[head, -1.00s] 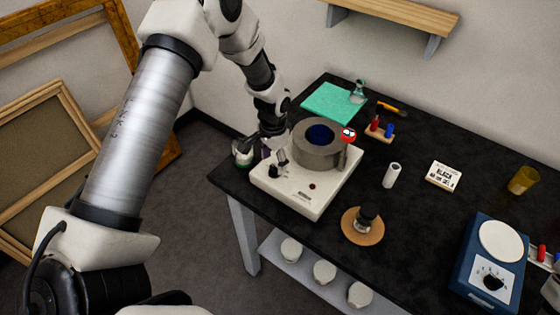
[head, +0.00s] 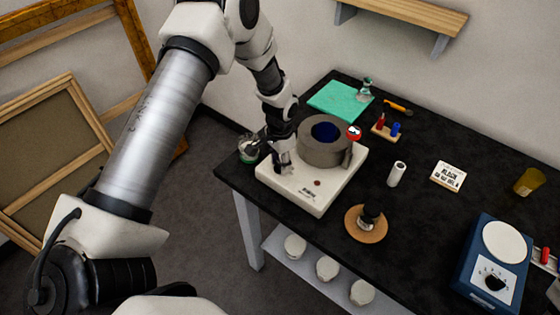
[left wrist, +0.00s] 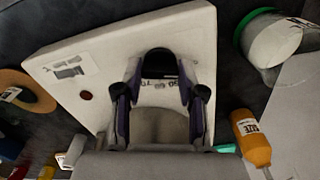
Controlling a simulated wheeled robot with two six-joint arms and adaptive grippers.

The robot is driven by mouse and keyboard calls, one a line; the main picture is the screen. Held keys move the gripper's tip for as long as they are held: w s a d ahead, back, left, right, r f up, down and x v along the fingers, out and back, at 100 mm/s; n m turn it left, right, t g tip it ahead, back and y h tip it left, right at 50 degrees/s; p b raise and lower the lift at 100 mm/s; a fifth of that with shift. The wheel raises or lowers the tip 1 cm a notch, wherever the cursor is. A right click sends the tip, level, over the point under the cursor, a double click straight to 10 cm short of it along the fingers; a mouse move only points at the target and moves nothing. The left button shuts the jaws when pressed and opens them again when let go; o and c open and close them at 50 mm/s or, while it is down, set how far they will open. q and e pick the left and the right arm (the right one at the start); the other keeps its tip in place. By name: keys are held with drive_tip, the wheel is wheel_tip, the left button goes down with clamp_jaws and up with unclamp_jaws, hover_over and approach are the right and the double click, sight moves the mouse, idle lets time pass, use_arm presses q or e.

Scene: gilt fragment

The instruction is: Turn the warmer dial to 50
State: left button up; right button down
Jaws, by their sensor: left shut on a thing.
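The warmer (head: 318,196) is a white box with a grey ring (head: 323,153) around a dark blue well, on the near left of the black table. Its black dial (left wrist: 160,63) shows between the fingertips in the left wrist view, with small scale figures beside it that I cannot read surely. My left gripper (head: 282,168) is down at the left corner of the warmer, pointing at its top. In the left wrist view the gripper (left wrist: 160,90) is shut on the dial, with purple-edged fingers on both sides. The dial's pointer is hidden. My right gripper is not in view.
A glass jar (head: 248,149) stands close left of the warmer. A small red-topped thing (head: 354,132) is at the ring's right. A dark bottle stands on a round cork mat (head: 353,229). A blue device (head: 468,265) with its own dial is at the right.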

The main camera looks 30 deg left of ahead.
use_arm(q)
drive_tip(key=shift+w, duration=0.1)
drive_tip(key=m+b, duration=0.1)
drive_tip(key=m, duration=0.2)
drive_tip(key=m+b, duration=0.1)
drive_tip(key=m, duration=0.1)
drive_tip(key=shift+m, duration=0.3)
drive_tip(key=m+b, duration=0.1)
drive_tip(key=m, duration=0.4)
drive_tip(key=shift+r+m, duration=0.1)
drive_tip(key=shift+m, duration=0.3)
drive_tip(key=o, duration=1)
drive_tip(key=shift+o, duration=0.7)
drive_tip(key=shift+d, duration=0.1)
